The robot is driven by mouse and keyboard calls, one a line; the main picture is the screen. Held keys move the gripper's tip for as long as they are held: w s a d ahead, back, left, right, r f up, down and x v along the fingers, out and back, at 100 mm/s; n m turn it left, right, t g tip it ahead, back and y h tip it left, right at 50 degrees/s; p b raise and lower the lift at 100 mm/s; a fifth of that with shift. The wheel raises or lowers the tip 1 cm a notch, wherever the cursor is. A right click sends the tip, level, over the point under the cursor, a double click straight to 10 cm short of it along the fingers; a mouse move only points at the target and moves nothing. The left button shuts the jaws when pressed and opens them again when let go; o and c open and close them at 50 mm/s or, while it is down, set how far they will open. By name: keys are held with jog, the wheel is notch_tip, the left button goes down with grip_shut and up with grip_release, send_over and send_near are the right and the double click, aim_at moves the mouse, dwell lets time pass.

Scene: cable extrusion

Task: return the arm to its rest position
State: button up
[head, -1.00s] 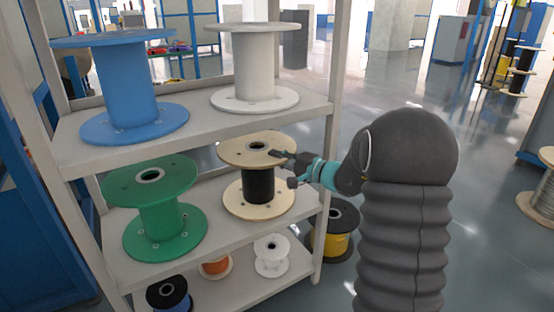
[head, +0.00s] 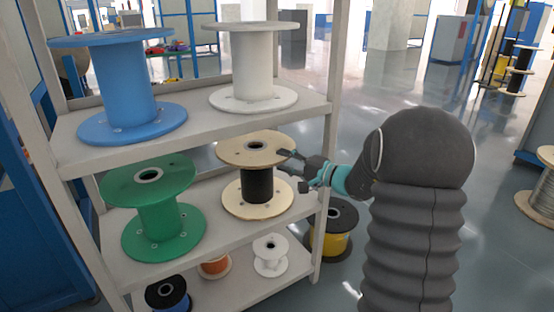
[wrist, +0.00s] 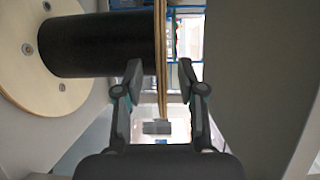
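My gripper (head: 286,161) is open at the right edge of the wooden spool's upper flange (head: 228,150) on the middle shelf. The spool has a black wound core (head: 257,184) and stands upright. In the wrist view, my gripper (wrist: 160,72) has one finger on each side of the thin flange edge (wrist: 161,40), with gaps to both, so it grips nothing. The core (wrist: 95,45) and the other flange (wrist: 45,88) show at the left there. My grey arm runs off to the right of the shelf.
The shelf rack's white right post (head: 330,130) stands close to my gripper. A green spool (head: 160,218) is left of the wooden one; blue (head: 125,85) and white (head: 253,65) spools stand above. A black-and-yellow spool (head: 332,242) is on the floor. Open floor lies at the right.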

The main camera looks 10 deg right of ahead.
jog(key=v, duration=0.9)
jog(key=s+a+f+g+h, duration=0.1)
jog(key=s+a+f+g, duration=0.15)
jog(key=s, duration=0.25)
jog(key=s+a+f+n+g+h, duration=0.1)
jog(key=s+a+f+g+h, duration=0.1)
jog(key=s+f+g, duration=0.3)
jog(key=s+a+f+g+h, duration=0.1)
jog(key=s+a+f+g, duration=0.15)
jog(key=s, duration=0.35)
jog(key=s+a+r+n+t+h+p, duration=0.2)
jog(key=s+a+r+n+h+p, duration=0.2)
jog(key=s+r+n+h, duration=0.4)
jog(key=s+r, duration=0.5)
jog(key=s, duration=0.2)
jog(key=shift+r+n, duration=0.25)
jog(key=shift+n, duration=0.15)
